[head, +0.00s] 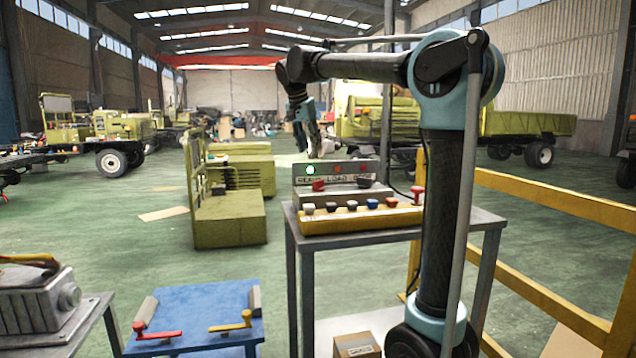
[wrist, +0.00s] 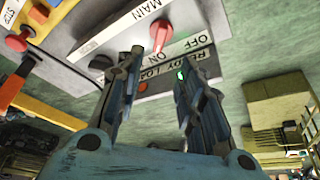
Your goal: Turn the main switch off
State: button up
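The main switch is a red lever (wrist: 160,36) on a grey panel, beside the label MAIN, with ON and OFF printed close by. In the wrist view the lever seems to lie nearer ON than OFF. In the head view it is the red knob (head: 318,186) at the left of the console's upper step. My gripper (wrist: 160,64) is open and empty, its fingers apart and pointing at the panel; the lever shows just beyond the fingertips, and contact cannot be told. In the head view my gripper (head: 315,148) hangs above the console's back. A green light (wrist: 181,75) is lit.
A black knob (wrist: 101,62) sits beside the main switch, and a red STOP knob (wrist: 17,41) farther left. Several knobs line the yellow strip (head: 340,222) in front. The console stands on a grey table (head: 465,218). A yellow railing (head: 540,195) runs at the right.

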aim_at(318, 180)
jog(key=x, duration=1.4)
jog(key=shift+w+d+f, duration=0.1)
jog(key=shift+w+f, duration=0.1)
jog(key=shift+f, duration=0.05)
grip_shut()
